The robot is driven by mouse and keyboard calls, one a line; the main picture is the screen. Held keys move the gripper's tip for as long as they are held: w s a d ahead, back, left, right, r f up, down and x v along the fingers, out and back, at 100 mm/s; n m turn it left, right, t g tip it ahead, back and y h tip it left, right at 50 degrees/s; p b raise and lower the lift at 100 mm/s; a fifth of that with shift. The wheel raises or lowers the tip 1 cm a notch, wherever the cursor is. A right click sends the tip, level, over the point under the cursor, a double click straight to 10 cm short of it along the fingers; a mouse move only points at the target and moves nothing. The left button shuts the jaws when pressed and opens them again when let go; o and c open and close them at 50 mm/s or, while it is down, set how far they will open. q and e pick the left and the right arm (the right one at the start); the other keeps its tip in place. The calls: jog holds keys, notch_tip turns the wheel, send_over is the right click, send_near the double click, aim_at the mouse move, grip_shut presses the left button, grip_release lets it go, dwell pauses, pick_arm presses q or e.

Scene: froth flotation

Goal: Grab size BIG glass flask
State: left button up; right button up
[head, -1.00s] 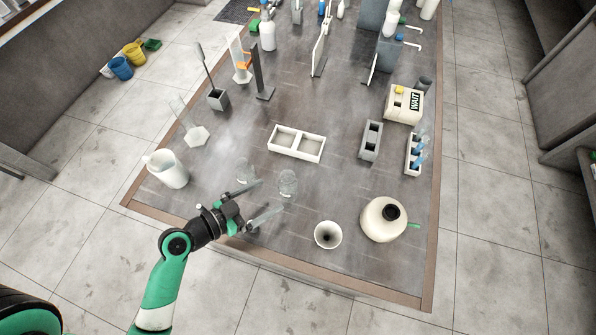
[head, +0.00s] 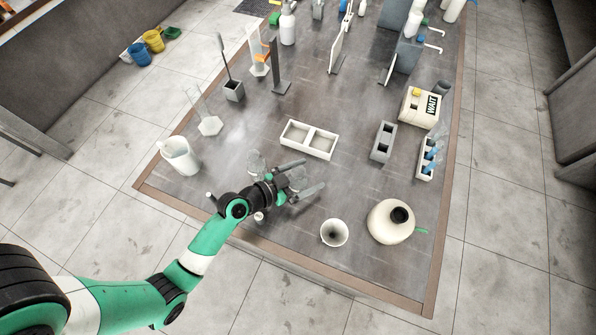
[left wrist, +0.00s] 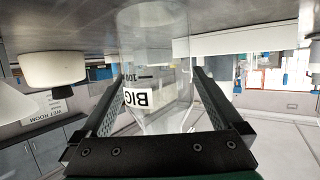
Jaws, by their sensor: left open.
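The big glass flask (left wrist: 158,80) is clear, with a white "BIG" label that appears upside down in the left wrist view. It stands between the two open fingers of my left gripper (left wrist: 160,105). In the head view the flask (head: 298,178) is partly hidden by my left gripper (head: 305,180), whose fingers reach along both sides of it. I cannot tell whether either finger touches the glass. A second clear glass flask (head: 256,163) stands just left of the gripper. My right gripper is not in view.
A white jug (head: 180,155) stands at left. The table's front edge is close below the arm.

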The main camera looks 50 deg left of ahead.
pick_arm(q)
jog(key=c, duration=1.4)
